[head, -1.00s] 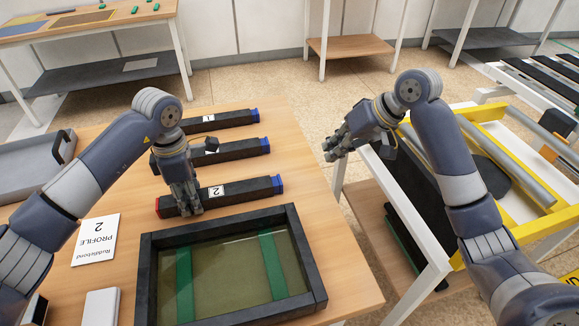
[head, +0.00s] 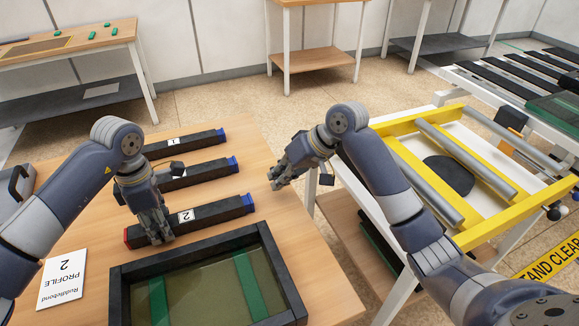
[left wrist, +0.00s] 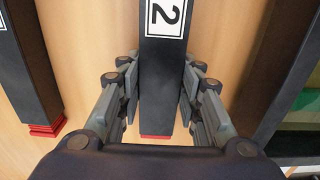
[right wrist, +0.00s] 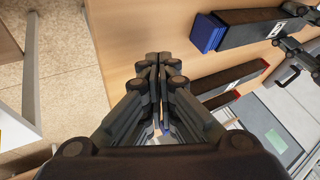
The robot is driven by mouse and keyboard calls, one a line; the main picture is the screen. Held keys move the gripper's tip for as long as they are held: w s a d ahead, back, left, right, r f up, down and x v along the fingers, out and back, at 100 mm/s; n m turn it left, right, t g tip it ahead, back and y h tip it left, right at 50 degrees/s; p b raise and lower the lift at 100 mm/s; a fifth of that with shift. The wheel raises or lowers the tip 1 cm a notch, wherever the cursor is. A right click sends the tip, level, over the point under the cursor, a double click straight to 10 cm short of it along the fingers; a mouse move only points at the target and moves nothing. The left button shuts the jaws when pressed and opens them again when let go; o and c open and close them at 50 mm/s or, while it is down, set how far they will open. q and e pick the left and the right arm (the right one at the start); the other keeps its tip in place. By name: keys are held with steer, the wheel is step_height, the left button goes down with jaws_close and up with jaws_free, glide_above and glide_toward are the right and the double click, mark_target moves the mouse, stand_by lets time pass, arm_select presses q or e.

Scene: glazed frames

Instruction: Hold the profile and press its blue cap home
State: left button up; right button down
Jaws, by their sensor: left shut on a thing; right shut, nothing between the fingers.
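The black profile labelled 2 (head: 212,212) lies on the wooden table, with a red end at left and a blue cap (head: 249,203) at its right end. My left gripper (head: 157,236) is shut on the profile near its red end; the left wrist view shows fingers on both sides of the bar (left wrist: 163,70). My right gripper (head: 277,183) is shut and empty, beyond and to the right of the cap, apart from it. The cap (right wrist: 207,33) also shows in the right wrist view, right of my closed fingertips (right wrist: 158,60). I cannot tell how deep the cap sits.
Two more black profiles with blue ends, one labelled 1 (head: 195,143), lie behind, parallel. A black glazed frame (head: 275,268) lies in front. A card reading PROFILE 2 (head: 62,279) is at left. A yellow-railed conveyor (head: 520,230) stands right, past the table edge.

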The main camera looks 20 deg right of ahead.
mark_target(246, 204)
steer(key=shift+x, duration=1.05)
steer(key=a, duration=0.2)
steer(key=shift+a+r, duration=0.1)
steer(key=shift+a, duration=0.8)
steer(key=shift+a, duration=0.1)
